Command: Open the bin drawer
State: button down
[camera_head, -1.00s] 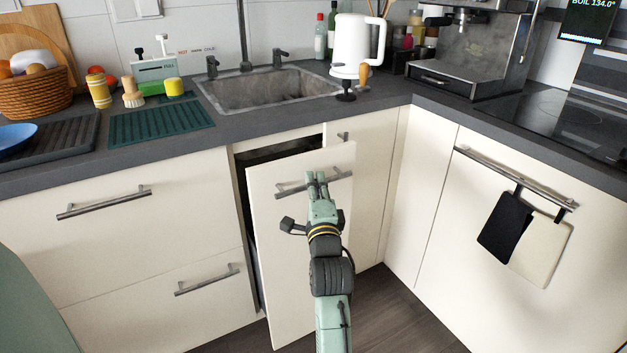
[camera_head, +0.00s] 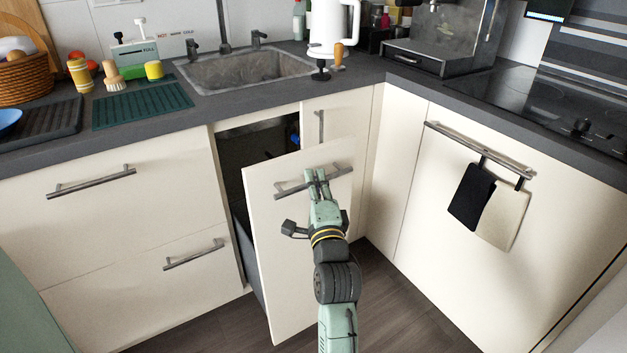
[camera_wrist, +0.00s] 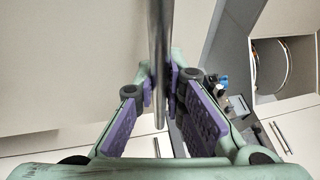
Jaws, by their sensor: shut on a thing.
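The bin drawer (camera_head: 290,250) is a tall cream front below the sink, standing out from the cabinet line with its dark side panel and part of the dark inside showing at its left. Its bar handle (camera_head: 296,187) runs across the upper part of the front. My gripper (camera_head: 317,178) is shut on this handle near its middle. In the wrist view, the handle (camera_wrist: 160,40) runs between the purple pads of my gripper (camera_wrist: 161,85), which touch it on both sides. Most of the inside of the drawer is hidden by its front.
Closed drawers (camera_head: 130,205) stand to the left. A cabinet front with two cloths (camera_head: 485,205) on its bar stands to the right. The sink (camera_head: 245,70) and counter are above. Bare dark floor (camera_head: 400,305) lies around the drawer.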

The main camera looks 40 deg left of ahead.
jog(key=c, duration=1.7)
grip_release()
jog(key=shift+o, duration=0.2)
jog(key=shift+d, duration=0.1)
jog(key=v, duration=1.2)
jog(key=shift+r, duration=0.1)
